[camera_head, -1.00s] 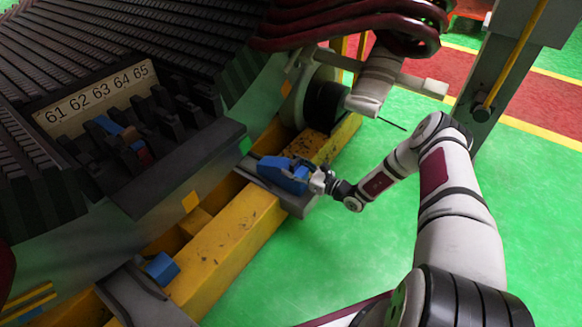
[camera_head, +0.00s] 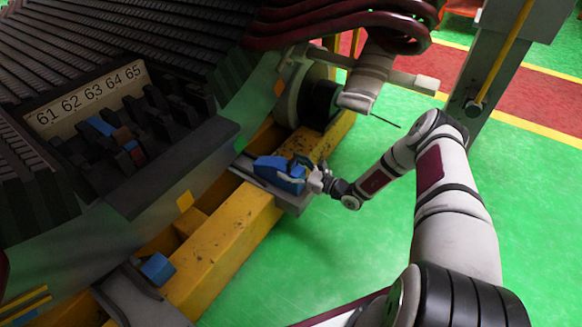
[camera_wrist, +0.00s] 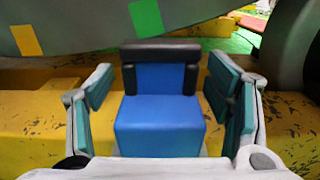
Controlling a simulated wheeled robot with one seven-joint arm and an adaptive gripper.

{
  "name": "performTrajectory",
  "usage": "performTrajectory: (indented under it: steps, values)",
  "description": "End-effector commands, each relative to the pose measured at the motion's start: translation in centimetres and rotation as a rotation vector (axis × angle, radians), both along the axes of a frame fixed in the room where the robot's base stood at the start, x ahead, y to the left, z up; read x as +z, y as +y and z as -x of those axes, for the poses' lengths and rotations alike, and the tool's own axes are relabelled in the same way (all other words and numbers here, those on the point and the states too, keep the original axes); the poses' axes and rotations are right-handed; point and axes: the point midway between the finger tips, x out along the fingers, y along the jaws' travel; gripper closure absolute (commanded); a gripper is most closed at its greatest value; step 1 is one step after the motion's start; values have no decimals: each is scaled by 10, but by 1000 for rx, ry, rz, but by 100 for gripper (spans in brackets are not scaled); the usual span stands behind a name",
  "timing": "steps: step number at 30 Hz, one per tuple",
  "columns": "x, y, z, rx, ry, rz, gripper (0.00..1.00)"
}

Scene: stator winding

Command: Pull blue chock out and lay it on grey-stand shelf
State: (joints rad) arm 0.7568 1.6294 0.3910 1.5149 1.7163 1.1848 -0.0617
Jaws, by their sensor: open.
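The blue chock (camera_head: 277,173) sits on a grey plate on the yellow beam, beside the large stator drum. In the wrist view the chock (camera_wrist: 160,120) is a blue wedge with a dark pad at its far edge. My gripper (camera_wrist: 160,95) is open, with its teal-padded fingers standing on either side of the chock. Gaps show between both fingers and the chock's sides. In the head view my gripper (camera_head: 306,172) is at the chock's right end. I cannot pick out a grey-stand shelf with certainty; a grey post (camera_head: 500,75) stands at the top right.
The yellow beam (camera_head: 235,238) runs diagonally under the drum. A second blue block (camera_head: 157,268) sits at its lower left. A grey roller (camera_head: 368,82) and dark red pipes (camera_head: 350,20) are above and behind the chock. Green floor (camera_head: 345,255) is open to the right.

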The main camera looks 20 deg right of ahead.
Motion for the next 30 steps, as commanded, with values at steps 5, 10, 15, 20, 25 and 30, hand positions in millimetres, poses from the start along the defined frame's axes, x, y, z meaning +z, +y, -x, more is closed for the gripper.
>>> performTrajectory:
  steps: [5,10,15,20,25,30]
  values:
    - [0,-14,16,-3,1,1,27]
    - [0,-36,43,-5,2,0,27]
    - [-1,-55,70,-3,2,0,27]
    - [0,-68,86,-3,0,0,27]
    - [0,-73,94,0,1,1,27]
    - [0,-73,94,0,1,1,27]
